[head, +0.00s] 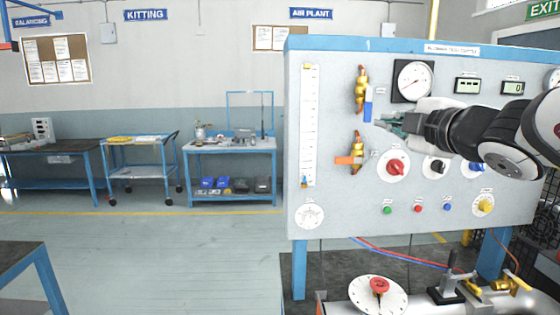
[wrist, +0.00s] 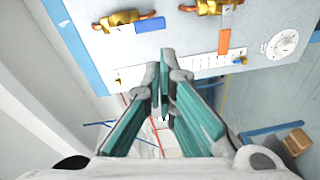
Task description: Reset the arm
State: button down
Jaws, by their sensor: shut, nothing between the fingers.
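My arm reaches in from the right in the head view, in front of the grey blower panel (head: 260,252). My gripper (head: 382,122) points left, close to the brass valve with a blue handle (head: 367,105) and above the valve with an orange handle (head: 350,160). In the wrist view my gripper (wrist: 164,80) has its teal fingers together and empty. There the blue-handled valve (wrist: 150,24) and the orange handle (wrist: 224,41) lie beyond the fingertips. I cannot tell whether the fingers touch the panel.
The panel carries a red knob (head: 396,167), a pressure gauge (head: 413,81) and a tall scale (head: 310,125). Below stands a bench with a white dial and red knob (head: 379,286). A cart (head: 140,160) and a work table (head: 230,147) stand at the back left. Open floor lies between.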

jog(key=s+a+f+m+g+h, duration=0.1)
jog(key=s+a+f+m+g, duration=0.1)
jog(key=s+f+m+g, duration=0.4)
jog(key=s+a+f+m+g+h, duration=0.1)
jog(key=s+a+f+m+g, duration=0.2)
jog(key=s+f+m, duration=0.8)
jog(key=s+f+g, duration=0.2)
jog(key=s+f, duration=0.1)
jog(key=s, duration=0.7)
jog(key=shift+a+m+g+h, duration=0.25)
jog(key=shift+m+g+h, duration=0.15)
